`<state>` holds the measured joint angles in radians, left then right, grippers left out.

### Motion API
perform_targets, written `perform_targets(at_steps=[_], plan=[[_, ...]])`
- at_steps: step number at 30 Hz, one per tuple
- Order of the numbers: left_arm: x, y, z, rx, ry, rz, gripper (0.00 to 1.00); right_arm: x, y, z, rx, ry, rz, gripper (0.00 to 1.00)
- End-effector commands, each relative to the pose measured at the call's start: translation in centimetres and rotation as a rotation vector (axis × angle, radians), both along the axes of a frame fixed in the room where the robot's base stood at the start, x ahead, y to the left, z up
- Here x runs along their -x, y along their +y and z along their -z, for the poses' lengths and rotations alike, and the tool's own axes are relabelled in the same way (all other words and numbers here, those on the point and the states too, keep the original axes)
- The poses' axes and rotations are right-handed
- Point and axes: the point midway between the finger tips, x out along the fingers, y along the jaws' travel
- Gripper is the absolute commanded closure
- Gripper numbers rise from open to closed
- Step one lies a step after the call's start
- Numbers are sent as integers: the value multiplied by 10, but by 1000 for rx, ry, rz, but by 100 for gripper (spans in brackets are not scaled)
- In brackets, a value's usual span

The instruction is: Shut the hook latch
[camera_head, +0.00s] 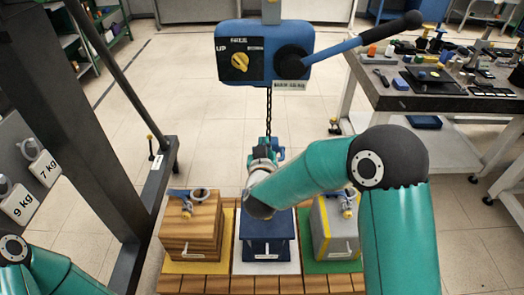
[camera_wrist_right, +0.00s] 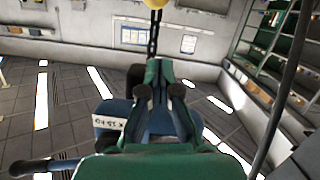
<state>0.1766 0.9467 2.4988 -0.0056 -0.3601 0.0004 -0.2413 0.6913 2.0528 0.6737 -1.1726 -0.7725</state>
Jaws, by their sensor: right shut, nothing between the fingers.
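The hoist hook (camera_head: 279,153) hangs on a dark chain (camera_head: 268,105) above the blue box (camera_head: 268,238). My right wrist and gripper (camera_head: 262,155) are right at the hook and cover most of it, so the state of its latch cannot be made out. In the right wrist view my gripper (camera_wrist_right: 160,92) has its fingertips together with nothing held. Whether the fingers touch the hook is hidden. My left gripper is out of view; only part of that arm shows at lower left.
The blue hoist control box (camera_head: 265,53) with a yellow knob and black-gripped lever hangs above. A wooden box (camera_head: 190,235) and a grey box (camera_head: 337,235) flank the blue box on a slatted pallet (camera_head: 260,285). A tool table (camera_head: 440,90) stands right; a dark frame stands left.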

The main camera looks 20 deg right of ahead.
Motion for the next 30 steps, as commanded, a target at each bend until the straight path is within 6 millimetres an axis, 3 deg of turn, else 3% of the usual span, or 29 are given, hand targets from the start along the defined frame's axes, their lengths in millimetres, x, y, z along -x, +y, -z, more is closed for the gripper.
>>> perform_targets(at_steps=[3, 12, 25, 30], plan=[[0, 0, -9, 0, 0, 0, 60, -17, -7, 9, 1, 6, 2, 100], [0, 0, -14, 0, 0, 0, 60, -14, -13, 40, 2, 2, 0, 100], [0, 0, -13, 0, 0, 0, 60, -15, -9, 43, 1, -1, -3, 100], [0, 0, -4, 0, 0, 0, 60, -14, -6, 47, 4, -15, -10, 100]])
